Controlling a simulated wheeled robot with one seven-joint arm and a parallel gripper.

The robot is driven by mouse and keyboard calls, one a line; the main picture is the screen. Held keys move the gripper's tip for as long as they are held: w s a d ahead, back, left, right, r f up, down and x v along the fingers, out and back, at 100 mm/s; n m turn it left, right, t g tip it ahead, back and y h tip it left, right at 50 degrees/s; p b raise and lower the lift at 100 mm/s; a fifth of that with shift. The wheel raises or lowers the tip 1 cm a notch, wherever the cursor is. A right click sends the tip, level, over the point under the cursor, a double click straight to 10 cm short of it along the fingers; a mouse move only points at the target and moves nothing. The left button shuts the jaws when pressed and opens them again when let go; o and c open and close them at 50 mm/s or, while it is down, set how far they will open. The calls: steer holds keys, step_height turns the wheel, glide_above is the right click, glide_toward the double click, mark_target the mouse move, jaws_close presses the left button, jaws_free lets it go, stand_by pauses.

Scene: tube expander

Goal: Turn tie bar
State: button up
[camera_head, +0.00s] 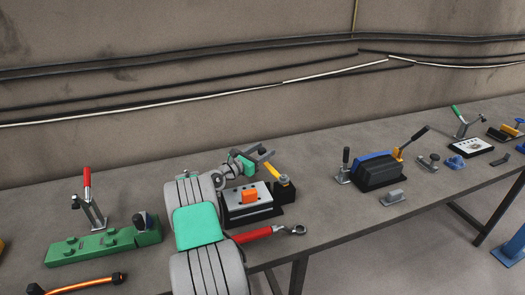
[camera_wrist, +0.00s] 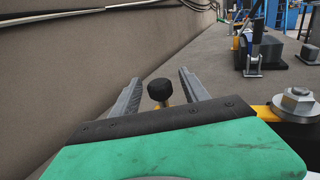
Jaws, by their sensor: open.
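The tie bar appears to be the yellow bar (camera_head: 274,171) on a black block (camera_head: 284,191) of the tube expander, beside a pale plate with an orange block (camera_head: 249,196). In the wrist view, its yellow part (camera_wrist: 266,113) shows at right by a large nut and washer (camera_wrist: 297,102). A black round knob (camera_wrist: 160,89) on a yellow stem stands between my fingers, with gaps on both sides. My gripper (camera_head: 267,160) is open around the knob; the wrist view also shows its fingers (camera_wrist: 160,77). My teal palm hides the middle of the bar.
The wall (camera_head: 150,100) with cables runs close behind the bench. A red-handled wrench (camera_head: 258,234) lies in front of the device. A green fixture (camera_head: 105,243) with a red-handled clamp is at left. A black and blue fixture (camera_head: 378,170) stands farther right, with free bench between.

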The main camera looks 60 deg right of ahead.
steer(key=shift+c, duration=0.2)
jaws_close()
stand_by(0.4)
stand_by(0.9)
